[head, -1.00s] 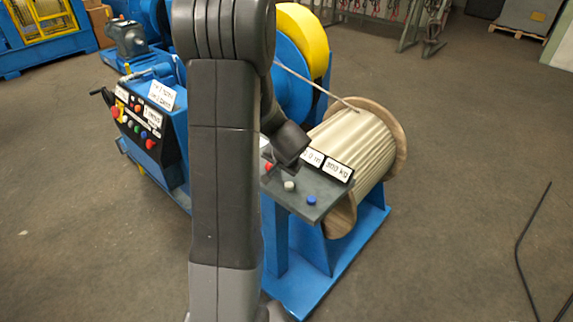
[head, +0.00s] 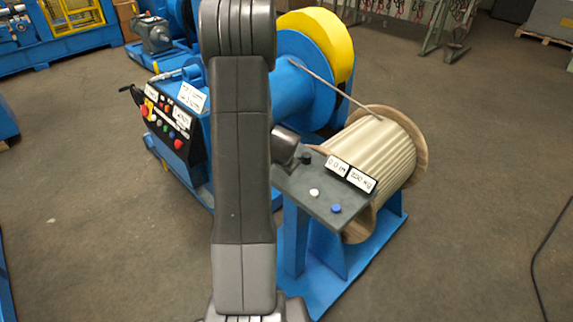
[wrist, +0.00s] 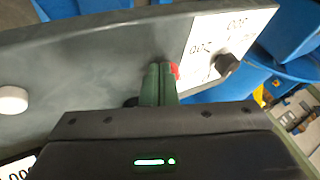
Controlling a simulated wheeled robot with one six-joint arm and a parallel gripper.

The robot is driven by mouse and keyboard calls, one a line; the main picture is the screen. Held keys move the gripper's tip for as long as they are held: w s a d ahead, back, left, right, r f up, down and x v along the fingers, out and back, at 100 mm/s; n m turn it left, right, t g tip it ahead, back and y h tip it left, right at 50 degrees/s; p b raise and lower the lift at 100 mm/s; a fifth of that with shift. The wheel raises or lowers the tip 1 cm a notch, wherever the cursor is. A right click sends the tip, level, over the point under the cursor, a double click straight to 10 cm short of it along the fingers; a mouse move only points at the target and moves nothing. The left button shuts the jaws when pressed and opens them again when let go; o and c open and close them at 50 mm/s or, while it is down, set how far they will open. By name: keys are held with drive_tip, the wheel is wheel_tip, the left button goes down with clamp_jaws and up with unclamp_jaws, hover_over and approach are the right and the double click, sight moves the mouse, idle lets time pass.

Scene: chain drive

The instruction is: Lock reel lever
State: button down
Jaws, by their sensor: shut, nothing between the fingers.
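The reel (head: 378,150) is wound with pale rope between wooden flanges, in a blue stand. Beside it is a grey panel (head: 322,204) with buttons and labels; the panel also fills much of the wrist view (wrist: 90,65). A black knob (wrist: 227,63) stands by the white label; I cannot tell whether it is the reel lever. My gripper (wrist: 158,85) is shut and empty, its green fingertips close to a red button (wrist: 175,71). I cannot tell whether they touch it. In the head view my arm hides the gripper and the red button.
A white button (head: 314,193) and a blue button (head: 336,209) sit on the panel's near end. A blue machine with a control box (head: 167,125) and a yellow-rimmed drum (head: 335,45) stands behind. A dark cable (head: 540,265) lies on the otherwise clear floor at right.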

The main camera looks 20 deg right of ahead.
drive_tip(key=shift+w+a+p, duration=0.2)
drive_tip(key=shift+w+p, duration=0.15)
drive_tip(key=shift+w, duration=0.2)
drive_tip(key=shift+w+a+p, duration=0.15)
drive_tip(key=shift+w+p, duration=0.2)
drive_tip(key=shift+w, duration=0.2)
